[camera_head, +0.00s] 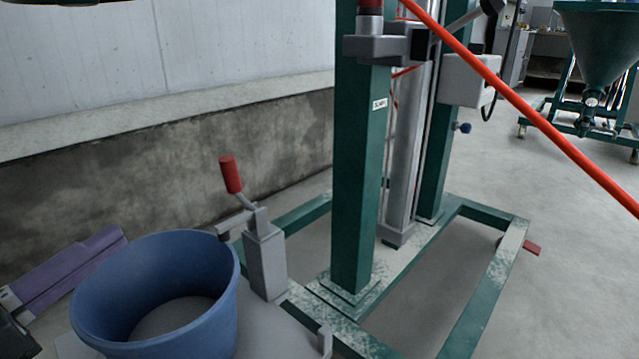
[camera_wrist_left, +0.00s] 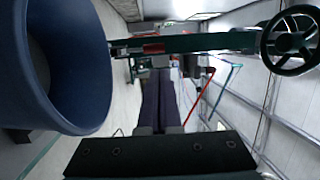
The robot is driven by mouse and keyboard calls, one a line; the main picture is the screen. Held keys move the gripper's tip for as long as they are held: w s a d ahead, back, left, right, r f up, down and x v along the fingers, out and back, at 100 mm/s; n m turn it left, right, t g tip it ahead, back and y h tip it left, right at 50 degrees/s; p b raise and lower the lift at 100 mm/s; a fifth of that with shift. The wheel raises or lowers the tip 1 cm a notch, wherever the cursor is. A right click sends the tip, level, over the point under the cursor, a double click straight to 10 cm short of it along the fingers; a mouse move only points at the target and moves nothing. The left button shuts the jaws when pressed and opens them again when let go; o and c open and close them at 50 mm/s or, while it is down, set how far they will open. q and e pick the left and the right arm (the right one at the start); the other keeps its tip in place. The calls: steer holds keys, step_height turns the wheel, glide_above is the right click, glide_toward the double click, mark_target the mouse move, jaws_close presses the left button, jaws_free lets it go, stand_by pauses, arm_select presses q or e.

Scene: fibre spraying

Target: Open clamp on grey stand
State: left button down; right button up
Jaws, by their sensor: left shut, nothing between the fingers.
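The clamp (camera_head: 252,217) has an upright lever with a red handle (camera_head: 230,174). It is mounted on a grey post (camera_head: 265,262) on the grey stand (camera_head: 275,335). Its short arm reaches left to the rim of the blue bucket (camera_head: 205,310); contact there is hard to tell. My left gripper (camera_head: 118,240) is at the left, beside and partly behind the bucket, apart from the clamp. Its long purple fingers (camera_wrist_left: 165,85) lie together in the left wrist view, with nothing between them. The bucket (camera_wrist_left: 70,60) fills that view's left side. My right gripper is not in view.
A green frame (camera_head: 358,180) with a tall column stands right of the clamp. A red hose (camera_head: 540,122) crosses in front of it. A wall with a ledge (camera_head: 170,105) runs behind. A green hopper (camera_head: 605,50) stands at the far right. A black handwheel (camera_wrist_left: 288,40) shows in the wrist view.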

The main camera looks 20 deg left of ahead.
arm_select(q)
steer(key=f, duration=0.1)
steer(key=b, duration=0.5)
glide_toward(235, 192)
steer(key=w+r, duration=0.4)
steer(key=w, duration=0.2)
steer(key=shift+w+f, duration=0.15)
steer(key=shift+f, duration=0.1)
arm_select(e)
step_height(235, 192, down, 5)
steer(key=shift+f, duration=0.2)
arm_select(q)
steer(key=shift+h, duration=0.3)
